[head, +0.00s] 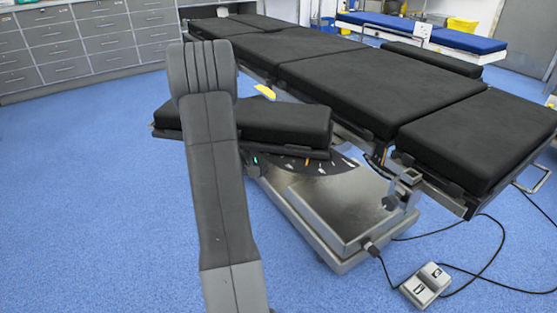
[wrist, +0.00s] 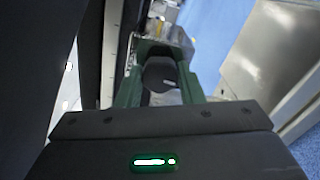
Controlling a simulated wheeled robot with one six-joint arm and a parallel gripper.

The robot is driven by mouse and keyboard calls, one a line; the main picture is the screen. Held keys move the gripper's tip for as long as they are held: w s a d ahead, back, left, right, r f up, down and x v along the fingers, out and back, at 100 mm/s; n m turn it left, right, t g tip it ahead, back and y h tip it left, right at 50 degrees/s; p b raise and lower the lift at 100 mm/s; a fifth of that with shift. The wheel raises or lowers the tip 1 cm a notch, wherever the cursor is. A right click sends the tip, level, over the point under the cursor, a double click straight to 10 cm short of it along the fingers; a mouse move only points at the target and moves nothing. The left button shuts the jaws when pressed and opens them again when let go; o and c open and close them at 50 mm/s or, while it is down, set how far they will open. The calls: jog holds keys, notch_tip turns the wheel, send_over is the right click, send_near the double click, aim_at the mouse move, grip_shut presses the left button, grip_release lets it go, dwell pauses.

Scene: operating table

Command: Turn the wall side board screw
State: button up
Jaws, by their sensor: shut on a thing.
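My gripper (wrist: 162,66) shows in the wrist view with its green fingers on either side of a dark rounded screw knob (wrist: 158,76). It is shut on this knob. The knob sits close to a dark panel and a metal rail at the left of the wrist view. In the head view my grey arm stands in front of the black padded side board (head: 285,122) of the operating table. The gripper's fingers and the knob are hidden there; only a small green light shows beside the arm, below the board.
The black operating table (head: 370,80) runs across the head view on a metal base (head: 335,205). A foot pedal (head: 426,285) with cables lies on the floor at the right. Grey cabinets (head: 80,45) stand at the back left. The blue floor at the left is clear.

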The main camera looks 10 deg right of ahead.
jog(key=shift+m+b, duration=0.6)
jog(key=shift+m, duration=0.7)
jog(key=o, duration=1)
jog(key=p+v, duration=0.3)
jog(key=v, duration=1.1)
jog(key=shift+d, duration=0.15)
jog(key=b+x, duration=0.3)
jog(key=x, duration=1)
jog(key=shift+w+d, duration=0.15)
jog(key=shift+d, duration=0.15)
